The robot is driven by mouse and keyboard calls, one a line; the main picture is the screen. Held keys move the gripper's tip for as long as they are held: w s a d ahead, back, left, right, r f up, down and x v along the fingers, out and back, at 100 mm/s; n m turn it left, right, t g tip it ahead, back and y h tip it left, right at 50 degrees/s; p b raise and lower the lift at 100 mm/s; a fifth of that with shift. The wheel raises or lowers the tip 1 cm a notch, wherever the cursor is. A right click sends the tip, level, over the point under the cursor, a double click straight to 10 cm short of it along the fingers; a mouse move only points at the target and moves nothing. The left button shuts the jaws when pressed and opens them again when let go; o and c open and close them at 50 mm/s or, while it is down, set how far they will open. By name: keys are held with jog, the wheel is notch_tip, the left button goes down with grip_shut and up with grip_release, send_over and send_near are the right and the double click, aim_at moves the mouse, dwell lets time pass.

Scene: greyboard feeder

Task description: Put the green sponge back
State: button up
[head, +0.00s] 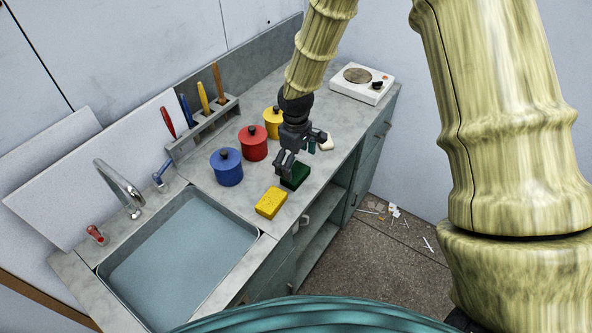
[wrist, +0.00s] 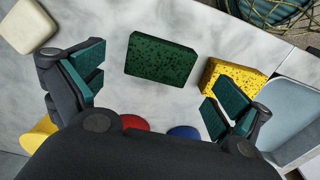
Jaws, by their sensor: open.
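The dark green sponge (head: 296,176) lies on the grey counter (head: 325,165) near its front edge, between the yellow sponge and a cream block. In the wrist view the green sponge (wrist: 161,59) lies flat, ahead of and between the spread fingers. My gripper (head: 300,158) is open and empty, close above or beside the green sponge; in the wrist view my gripper (wrist: 160,98) has teal pads well apart. I cannot tell whether a finger touches the sponge in the head view.
A yellow sponge (head: 271,203) lies beside the sink (head: 185,255). Blue (head: 227,167), red (head: 253,142) and yellow (head: 273,121) pots stand behind. A cream block (head: 326,142) and a hot plate (head: 361,83) are farther right. A rack (head: 205,125) holds upright tools.

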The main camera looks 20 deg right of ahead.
aim_at(296, 173)
notch_tip(296, 173, up, 7)
jog(key=b, duration=0.2)
dwell(0.3)
dwell(0.4)
